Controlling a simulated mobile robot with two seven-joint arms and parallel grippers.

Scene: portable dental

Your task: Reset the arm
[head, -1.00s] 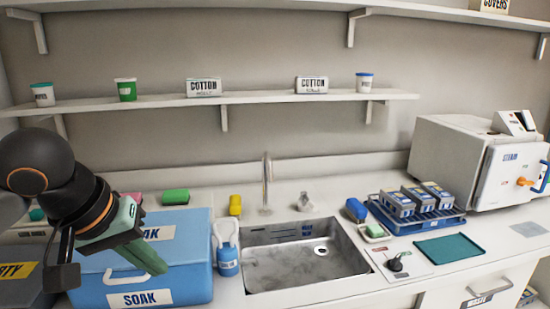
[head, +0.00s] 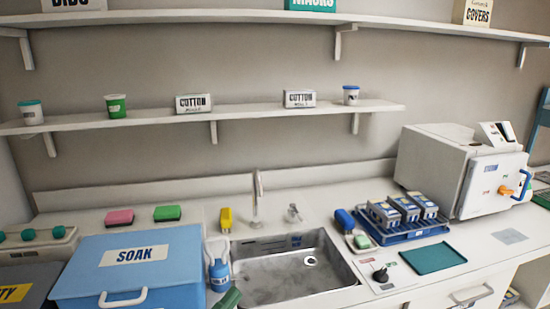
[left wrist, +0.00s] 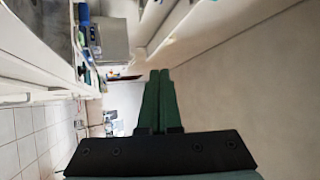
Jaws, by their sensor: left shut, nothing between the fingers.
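Only the green fingertips of my left gripper (head: 228,298) show in the head view, at the bottom edge between the blue SOAK box (head: 190,262) and the sink (head: 285,268). In the left wrist view, the two green fingers of my left gripper (left wrist: 160,74) lie side by side, shut and empty. That view is turned sideways, with the counter and shelves along the top left. The rest of my left arm is out of the head view. My right gripper is in neither view.
A blue-and-white bottle (head: 219,273) stands between the SOAK box and the sink. To the right are a blue rack with boxes (head: 405,232), a green mat (head: 433,258) and a white sterilizer (head: 430,165). The shelf (head: 250,112) holds cups and cotton boxes.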

